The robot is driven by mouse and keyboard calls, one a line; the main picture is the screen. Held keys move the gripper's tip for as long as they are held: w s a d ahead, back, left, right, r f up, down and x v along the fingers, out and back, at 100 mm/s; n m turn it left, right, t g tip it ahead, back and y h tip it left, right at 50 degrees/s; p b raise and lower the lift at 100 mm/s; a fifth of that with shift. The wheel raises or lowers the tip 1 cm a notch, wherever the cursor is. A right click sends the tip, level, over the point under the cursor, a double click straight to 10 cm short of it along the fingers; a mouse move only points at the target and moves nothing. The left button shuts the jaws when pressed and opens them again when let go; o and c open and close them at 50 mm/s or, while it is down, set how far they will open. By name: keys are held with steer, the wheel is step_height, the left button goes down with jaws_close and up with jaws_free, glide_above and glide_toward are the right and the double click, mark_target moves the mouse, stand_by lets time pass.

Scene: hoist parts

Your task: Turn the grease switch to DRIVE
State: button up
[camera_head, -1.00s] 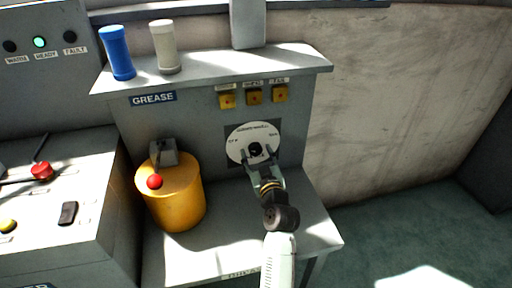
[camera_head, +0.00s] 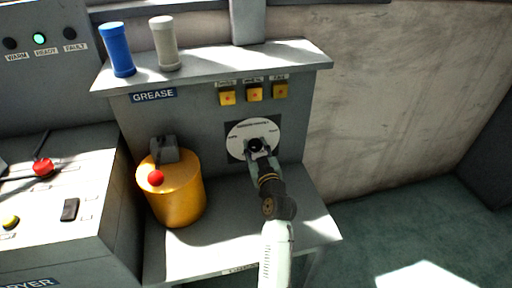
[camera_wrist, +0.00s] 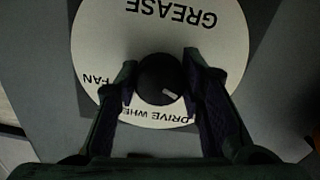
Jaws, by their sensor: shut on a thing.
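The grease switch is a black round knob (camera_wrist: 160,80) at the centre of a white dial plate (camera_head: 241,136) on the upright grey panel. In the wrist view the plate (camera_wrist: 105,45) reads GREASE, FAN and DRIVE WHE..., the rest of that last label being covered by a finger. A pale pointer mark on the knob lies toward the DRIVE label side. My gripper (camera_wrist: 160,82) has one finger on each side of the knob and is shut on it. In the head view my gripper (camera_head: 259,152) reaches the dial from below and partly hides it.
A yellow drum (camera_head: 177,195) with a red ball-topped lever (camera_head: 156,178) stands left of my arm on the grey bench (camera_head: 226,240). Yellow square buttons (camera_head: 254,95) sit above the dial. Blue (camera_head: 117,50) and beige (camera_head: 164,43) cylinders stand on the shelf.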

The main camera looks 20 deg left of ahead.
steer(key=c, duration=0.3)
steer(key=shift+m, duration=0.4)
steer(key=m, duration=0.3)
steer(key=shift+m, duration=0.3)
steer(key=shift+m+p, duration=0.75)
steer(key=shift+m, duration=1.45)
steer(key=o, duration=1.1)
steer(key=shift+s, duration=0.1)
